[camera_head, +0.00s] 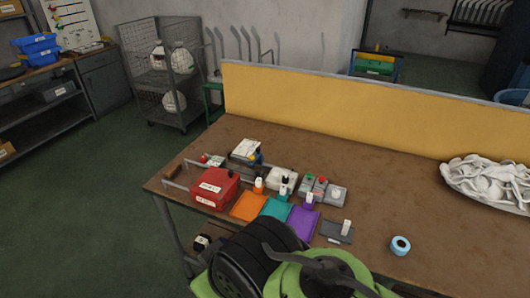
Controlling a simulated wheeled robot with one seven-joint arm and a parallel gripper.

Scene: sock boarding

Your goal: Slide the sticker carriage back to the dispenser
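I cannot tell for certain which parts are the sticker carriage and the dispenser. A red box (216,188) with white labels stands at the left end, beside a metal handle or rail (179,165). A white device (283,179) and grey boxes (337,195) with green and red tops beside them stand at mid-table. My green and black arm fills the bottom centre and covers part of the front edge. My gripper fingers do not show.
Orange (248,207), teal (276,209) and purple (303,221) sheets lie in a row with small bottles behind. A blue tape roll (400,245) lies right. A tray (485,203) of white socks is far right. A yellow partition (330,110) closes the back. The right middle is clear.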

